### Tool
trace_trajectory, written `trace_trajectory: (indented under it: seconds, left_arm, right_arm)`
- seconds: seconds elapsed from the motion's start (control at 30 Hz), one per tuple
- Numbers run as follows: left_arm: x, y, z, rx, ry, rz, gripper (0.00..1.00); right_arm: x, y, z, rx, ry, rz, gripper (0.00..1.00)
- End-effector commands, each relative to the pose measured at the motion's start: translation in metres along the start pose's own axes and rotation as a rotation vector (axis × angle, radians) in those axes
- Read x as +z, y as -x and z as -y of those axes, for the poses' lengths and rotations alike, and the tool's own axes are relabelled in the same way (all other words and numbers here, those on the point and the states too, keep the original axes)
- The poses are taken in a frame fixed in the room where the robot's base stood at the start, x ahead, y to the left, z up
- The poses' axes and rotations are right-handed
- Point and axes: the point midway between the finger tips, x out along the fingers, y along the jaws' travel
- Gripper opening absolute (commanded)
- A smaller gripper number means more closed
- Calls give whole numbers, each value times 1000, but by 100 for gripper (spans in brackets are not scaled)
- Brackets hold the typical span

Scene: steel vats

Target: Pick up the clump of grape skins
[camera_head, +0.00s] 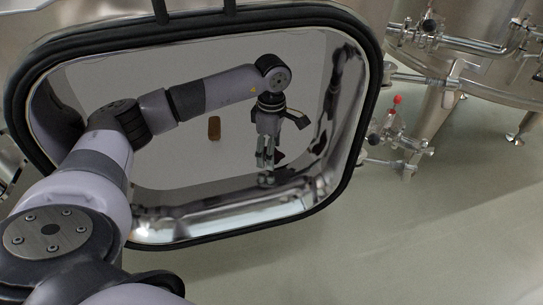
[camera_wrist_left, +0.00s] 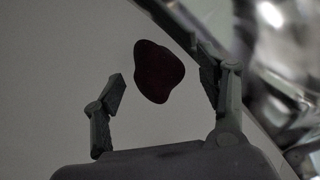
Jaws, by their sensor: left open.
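The clump of grape skins is a dark red, lumpy piece (camera_wrist_left: 158,72) in the left wrist view. It lies on a plain grey surface, just beyond the fingertips and between their lines. In the head view a small dark part of it (camera_head: 281,157) shows just right of the fingers. My left gripper (camera_head: 266,162) points down inside the vat opening, close to the clump. Its two fingers (camera_wrist_left: 163,85) are apart with nothing between them. Whether a finger touches the clump cannot be told. My right gripper is not in view.
My left arm reaches through the vat's oval opening, which has a black-sealed rim (camera_head: 368,110). A brown upright piece (camera_head: 214,128) stands inside, left of the gripper. The shiny lower wall (camera_head: 225,214) is near the fingers. Pipes and a red-knobbed valve (camera_head: 397,101) are outside right.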

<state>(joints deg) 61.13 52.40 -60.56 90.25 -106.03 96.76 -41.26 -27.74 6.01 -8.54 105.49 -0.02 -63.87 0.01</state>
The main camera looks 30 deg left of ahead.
Motion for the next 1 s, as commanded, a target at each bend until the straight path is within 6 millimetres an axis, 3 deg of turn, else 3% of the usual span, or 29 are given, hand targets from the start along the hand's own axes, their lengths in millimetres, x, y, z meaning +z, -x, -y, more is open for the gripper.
trace_trajectory:
  seconds: [0.27, 1.0]
  left_arm:
    - [0, -5, 0, 0, -1, 1, 66]
    - [0, -5, 0, 0, -1, 1, 17]
  right_arm:
    - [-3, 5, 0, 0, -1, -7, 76]
    - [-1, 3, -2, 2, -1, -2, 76]
